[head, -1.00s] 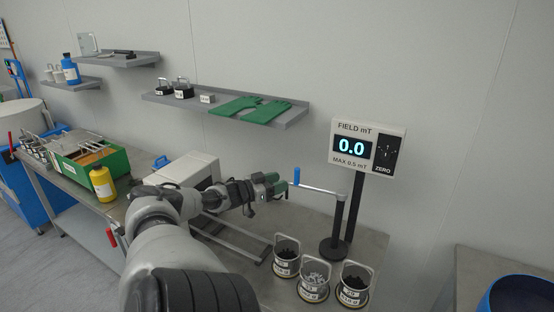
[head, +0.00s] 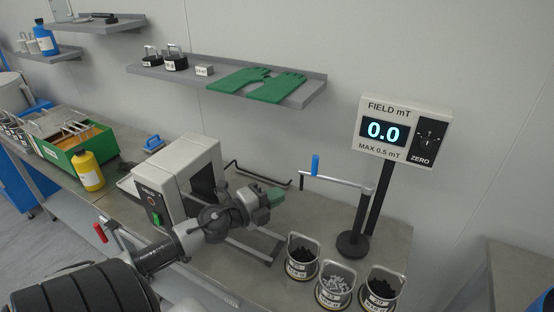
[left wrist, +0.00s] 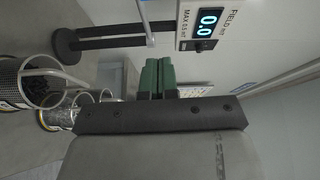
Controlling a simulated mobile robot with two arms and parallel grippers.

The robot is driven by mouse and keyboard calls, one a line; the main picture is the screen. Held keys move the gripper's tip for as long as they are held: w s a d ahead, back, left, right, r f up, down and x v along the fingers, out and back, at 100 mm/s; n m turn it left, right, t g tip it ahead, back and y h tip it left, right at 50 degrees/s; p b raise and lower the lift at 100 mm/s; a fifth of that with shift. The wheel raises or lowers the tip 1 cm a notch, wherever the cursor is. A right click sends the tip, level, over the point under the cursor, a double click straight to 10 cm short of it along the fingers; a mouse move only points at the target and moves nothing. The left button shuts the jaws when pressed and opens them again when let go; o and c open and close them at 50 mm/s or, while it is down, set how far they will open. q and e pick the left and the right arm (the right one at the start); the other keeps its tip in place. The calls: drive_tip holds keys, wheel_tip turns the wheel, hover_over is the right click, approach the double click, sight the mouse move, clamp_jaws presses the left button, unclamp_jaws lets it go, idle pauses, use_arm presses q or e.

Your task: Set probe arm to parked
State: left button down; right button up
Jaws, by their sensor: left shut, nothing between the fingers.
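The probe arm (head: 345,182) is a thin silver bar with a blue tip (head: 315,165), reaching left from the top of a dark post on a round black base (head: 351,244). Part of a silver bar (left wrist: 147,25) also shows at the top of the left wrist view. My left gripper (head: 274,196) is shut and empty, with green fingers that also show in the left wrist view (left wrist: 157,78). In the head view it appears below and left of the blue tip, apart from it. My right gripper is out of view.
The field meter (head: 384,133) reads 0.0 behind the post. Several wire-handled cups (head: 337,287) stand in front of it. A grey box with an opening (head: 180,180) stands left of my gripper. A shelf with green gloves (head: 258,85) hangs above.

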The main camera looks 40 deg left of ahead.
sight(309, 173)
use_arm(q)
drive_tip(key=x, duration=0.4)
drive_tip(key=a+p+x, duration=0.1)
drive_tip(key=x, duration=0.3)
drive_tip(key=p+x, duration=0.1)
drive_tip(key=x, duration=0.3)
drive_tip(key=shift+w+a+r, duration=0.25)
drive_tip(key=shift+a+r, duration=0.05)
drive_tip(key=shift+a, duration=0.05)
drive_tip(key=shift+w+a, duration=0.3)
drive_tip(key=shift+w, duration=0.05)
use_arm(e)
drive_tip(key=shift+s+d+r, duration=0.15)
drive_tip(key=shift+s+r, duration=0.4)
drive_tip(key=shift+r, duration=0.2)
